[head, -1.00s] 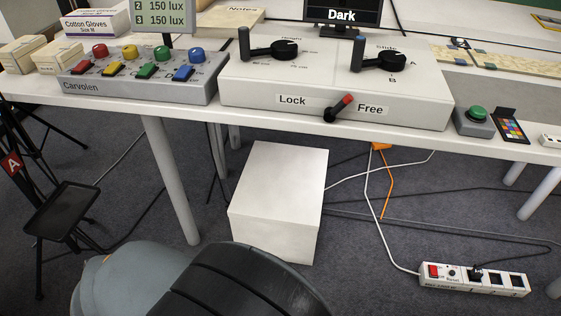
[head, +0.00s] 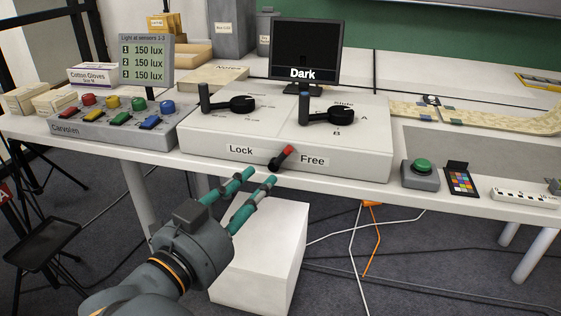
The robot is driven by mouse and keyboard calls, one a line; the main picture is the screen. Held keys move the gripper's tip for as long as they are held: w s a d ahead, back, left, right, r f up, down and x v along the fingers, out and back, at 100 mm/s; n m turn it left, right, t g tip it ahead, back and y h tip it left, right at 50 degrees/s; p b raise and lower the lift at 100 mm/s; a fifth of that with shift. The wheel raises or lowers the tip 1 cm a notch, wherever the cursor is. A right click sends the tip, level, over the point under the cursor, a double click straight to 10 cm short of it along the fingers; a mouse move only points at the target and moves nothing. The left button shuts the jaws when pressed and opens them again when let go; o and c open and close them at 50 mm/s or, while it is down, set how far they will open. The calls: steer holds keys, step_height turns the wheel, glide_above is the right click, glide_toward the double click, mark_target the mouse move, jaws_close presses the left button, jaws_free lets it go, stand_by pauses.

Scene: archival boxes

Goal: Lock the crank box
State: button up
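The crank box (head: 350,165) is a white box on the table, with two black cranks (head: 240,103) (head: 328,115) on top. On its front face sits a lever (head: 281,157) with a red tip, between the labels "Lock" and "Free". The red tip points up and right, toward "Free". My gripper (head: 258,178) is in front of and below the box's front face, left of and below the lever and apart from it. Its two teal fingers are spread with a gap between them, and nothing is held.
A grey box with coloured buttons (head: 70,133) stands left of the crank box. A green button box (head: 420,173) and a colour chart (head: 460,180) lie to the right. A monitor reading "Dark" (head: 305,50) stands behind. A white block (head: 265,245) is under the table edge.

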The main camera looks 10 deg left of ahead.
mark_target(286, 157)
steer(key=b+x, duration=0.1)
steer(key=x, duration=0.8)
steer(key=shift+w, duration=0.3)
steer(key=shift+d, duration=0.1)
steer(key=c, duration=0.3)
jaws_close()
